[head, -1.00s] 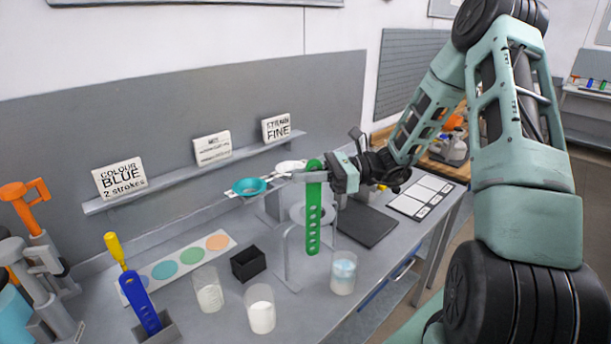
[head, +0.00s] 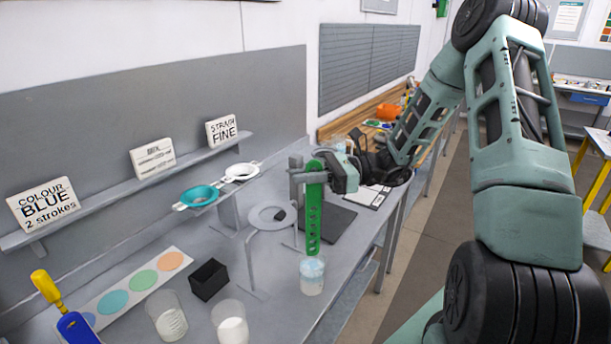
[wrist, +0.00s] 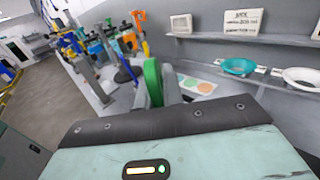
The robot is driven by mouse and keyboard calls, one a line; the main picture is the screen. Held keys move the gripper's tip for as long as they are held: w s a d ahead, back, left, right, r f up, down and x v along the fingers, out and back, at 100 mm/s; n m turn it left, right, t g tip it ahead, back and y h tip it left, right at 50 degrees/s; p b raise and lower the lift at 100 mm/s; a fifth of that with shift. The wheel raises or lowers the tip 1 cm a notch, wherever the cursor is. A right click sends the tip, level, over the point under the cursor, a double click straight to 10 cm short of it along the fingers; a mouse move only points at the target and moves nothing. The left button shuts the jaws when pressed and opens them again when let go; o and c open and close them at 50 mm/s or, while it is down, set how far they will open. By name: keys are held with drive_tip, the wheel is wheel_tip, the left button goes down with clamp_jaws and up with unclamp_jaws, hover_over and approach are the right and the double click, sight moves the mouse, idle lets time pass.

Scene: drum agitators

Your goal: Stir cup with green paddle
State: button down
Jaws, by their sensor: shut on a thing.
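The green paddle (head: 313,218), a flat strip with a row of holes, hangs upright from my gripper (head: 312,177). My gripper is shut on its upper part; the paddle also shows between the fingers in the wrist view (wrist: 153,82). A clear cup (head: 312,280) with pale blue and white contents stands on the bench directly below the paddle. The paddle's lower end appears at the cup's rim in the head view. I cannot tell whether it is inside the rim or just above or behind it. The cup is not visible in the wrist view.
A ring stand (head: 268,217) stands close left of the paddle, a dark mat (head: 338,222) behind it. Two more cups (head: 168,318) (head: 231,327), a black box (head: 208,280) and a blue-yellow paddle (head: 72,325) are further left.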

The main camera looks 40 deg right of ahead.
wheel_tip(320, 180, down, 11)
drive_tip(key=b, duration=0.6)
drive_tip(key=shift+f, duration=0.15)
drive_tip(key=shift+w+a, duration=0.1)
drive_tip(key=shift+w, duration=0.05)
idle(0.4)
